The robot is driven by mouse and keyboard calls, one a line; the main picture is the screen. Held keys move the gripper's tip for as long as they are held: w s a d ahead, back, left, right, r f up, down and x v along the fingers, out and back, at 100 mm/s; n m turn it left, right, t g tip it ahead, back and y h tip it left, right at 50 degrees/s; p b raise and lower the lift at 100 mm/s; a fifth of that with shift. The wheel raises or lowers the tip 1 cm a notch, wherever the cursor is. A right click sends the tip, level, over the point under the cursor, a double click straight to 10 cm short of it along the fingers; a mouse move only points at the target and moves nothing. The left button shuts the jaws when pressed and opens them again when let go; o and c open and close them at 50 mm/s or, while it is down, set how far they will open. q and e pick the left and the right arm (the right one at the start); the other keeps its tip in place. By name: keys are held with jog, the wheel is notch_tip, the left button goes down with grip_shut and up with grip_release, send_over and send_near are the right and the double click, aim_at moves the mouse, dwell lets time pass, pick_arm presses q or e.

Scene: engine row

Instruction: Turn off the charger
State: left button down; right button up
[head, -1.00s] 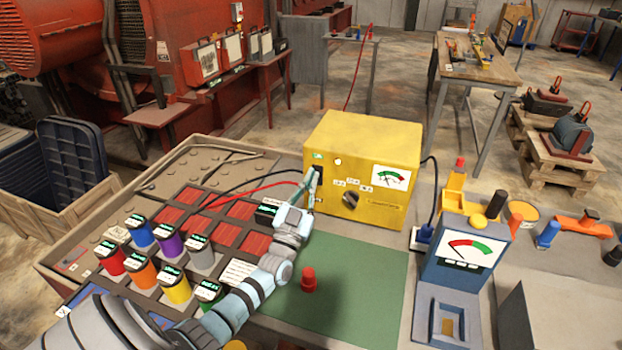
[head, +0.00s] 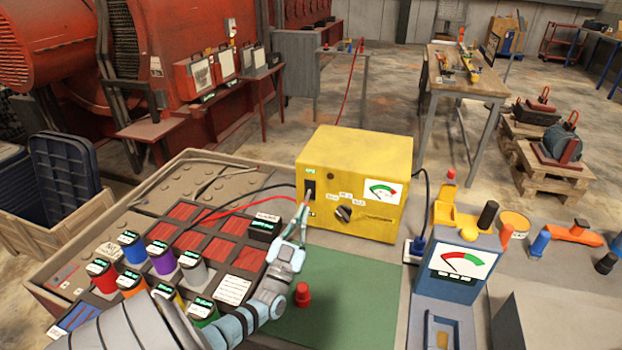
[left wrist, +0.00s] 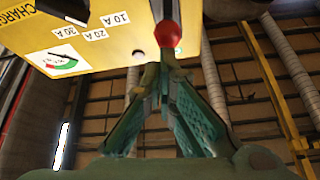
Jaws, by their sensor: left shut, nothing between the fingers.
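The yellow charger (head: 375,218) stands on the bench in the head view, with a round dial, a meter and a black switch (head: 309,188) at the left of its front. Its face also shows upside down in the left wrist view (left wrist: 100,52). My left gripper (head: 304,207) is shut and empty, just in front of the charger's left side and below the switch. In the left wrist view its fingertips (left wrist: 168,62) meet near a red round part (left wrist: 168,33). I cannot tell whether they touch it. The switch's position is too small to read. My right gripper is not in view.
Red and black cables run left from the charger. Several coloured cans (head: 163,258) stand in a rack at left. A red knob-like piece (head: 303,294) stands on the green mat (head: 350,290). A blue meter tester (head: 455,275) stands at right. Mat space before the charger is mostly clear.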

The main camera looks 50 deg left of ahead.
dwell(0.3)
pick_arm(q)
notch_tip(320, 180, up, 10)
dwell(0.4)
jog(key=shift+f, duration=0.1)
dwell(0.4)
